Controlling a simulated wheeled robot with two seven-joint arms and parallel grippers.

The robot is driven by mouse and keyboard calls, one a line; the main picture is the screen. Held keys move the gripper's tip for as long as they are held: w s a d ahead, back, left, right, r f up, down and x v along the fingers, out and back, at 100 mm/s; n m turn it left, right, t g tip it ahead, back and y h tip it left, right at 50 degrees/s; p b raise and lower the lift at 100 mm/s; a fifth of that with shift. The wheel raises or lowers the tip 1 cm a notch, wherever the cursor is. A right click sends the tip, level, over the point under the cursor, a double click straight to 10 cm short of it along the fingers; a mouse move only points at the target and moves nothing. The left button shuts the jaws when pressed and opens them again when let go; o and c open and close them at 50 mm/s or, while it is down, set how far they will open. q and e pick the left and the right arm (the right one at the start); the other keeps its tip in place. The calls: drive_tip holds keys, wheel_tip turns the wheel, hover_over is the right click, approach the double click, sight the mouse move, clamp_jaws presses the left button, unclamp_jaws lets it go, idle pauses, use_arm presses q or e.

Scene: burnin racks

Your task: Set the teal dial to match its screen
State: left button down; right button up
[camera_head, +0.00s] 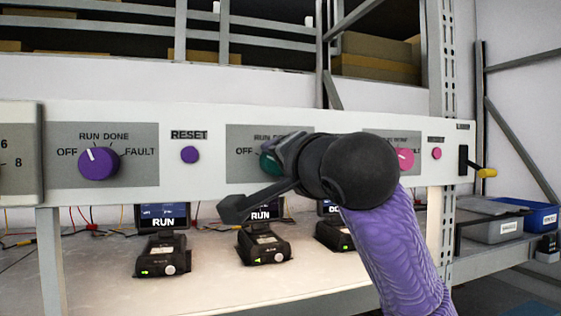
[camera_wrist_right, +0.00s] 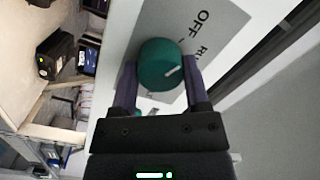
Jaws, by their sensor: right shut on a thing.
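The teal dial (camera_head: 268,163) is on the middle panel section, mostly hidden behind my right gripper (camera_head: 278,160) in the head view. In the right wrist view, the teal dial (camera_wrist_right: 158,66) sits between the two fingers of my right gripper (camera_wrist_right: 161,75), which is shut on it. Its white mark points toward the panel's top, slightly to the OFF side, about where the RUN label begins. The screen (camera_head: 262,213) below the teal dial reads RUN; its upper part is partly covered by my gripper. My left gripper is not in view.
A purple dial (camera_head: 98,163) and purple reset button (camera_head: 190,155) are on the left. A pink dial (camera_head: 404,159) and pink button (camera_head: 437,153) are on the right, close to my wrist. A yellow-tipped lever (camera_head: 487,173) sticks out at the panel's right end. Black devices stand on the shelf below.

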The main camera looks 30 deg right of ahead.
drive_tip(key=shift+c, duration=0.7)
drive_tip(key=shift+f, duration=0.1)
drive_tip(key=shift+a+f+m+b, duration=0.1)
drive_tip(key=shift+m+b, duration=2.45)
drive_tip(key=shift+m, duration=1.75)
drive_tip(key=shift+m+h, duration=0.3)
drive_tip(key=shift+h, duration=0.1)
